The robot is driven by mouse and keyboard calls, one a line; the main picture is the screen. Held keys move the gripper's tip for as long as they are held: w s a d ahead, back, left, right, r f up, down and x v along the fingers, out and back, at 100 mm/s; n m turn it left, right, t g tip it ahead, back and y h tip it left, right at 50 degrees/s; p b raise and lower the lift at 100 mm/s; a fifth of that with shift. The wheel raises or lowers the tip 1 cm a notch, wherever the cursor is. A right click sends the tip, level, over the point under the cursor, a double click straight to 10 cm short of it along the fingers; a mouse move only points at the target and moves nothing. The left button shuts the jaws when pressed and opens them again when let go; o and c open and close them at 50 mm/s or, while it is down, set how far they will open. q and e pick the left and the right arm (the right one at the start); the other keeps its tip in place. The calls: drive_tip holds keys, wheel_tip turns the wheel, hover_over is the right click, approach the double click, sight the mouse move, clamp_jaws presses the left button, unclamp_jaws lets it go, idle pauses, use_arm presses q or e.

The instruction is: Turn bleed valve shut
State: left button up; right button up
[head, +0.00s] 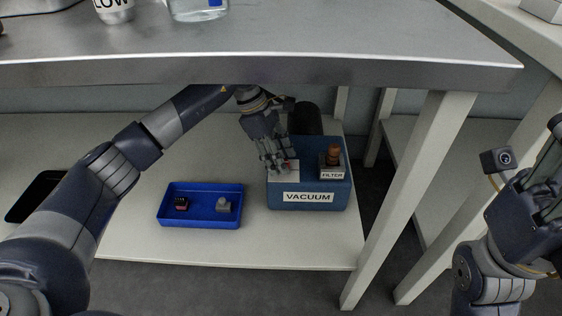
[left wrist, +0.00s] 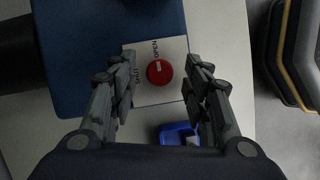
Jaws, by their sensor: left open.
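The bleed valve is a round red knob (left wrist: 159,72) on a white plate (left wrist: 172,49) marked OPEN, with a second, partly covered word at its left. A pale mark on the knob points toward OPEN. The plate sits on the blue VACUUM unit (head: 308,198) on the lower shelf. My left gripper (head: 280,170) is open over the plate. In the left wrist view its fingers (left wrist: 162,62) stand on either side of the knob, with gaps showing. In the head view the gripper mostly hides the knob. My right gripper (head: 548,165) is partly cut off at the right edge.
A brown-topped FILTER part (head: 333,156) stands right of the plate. A blue tray (head: 200,222) with two small parts lies left of the unit. The steel tabletop (head: 300,70) overhangs my left arm. A table leg (head: 400,210) stands at the right.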

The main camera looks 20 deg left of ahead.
use_arm(q)
drive_tip(key=shift+d+f, duration=0.1)
drive_tip(key=shift+f, duration=0.1)
clamp_jaws()
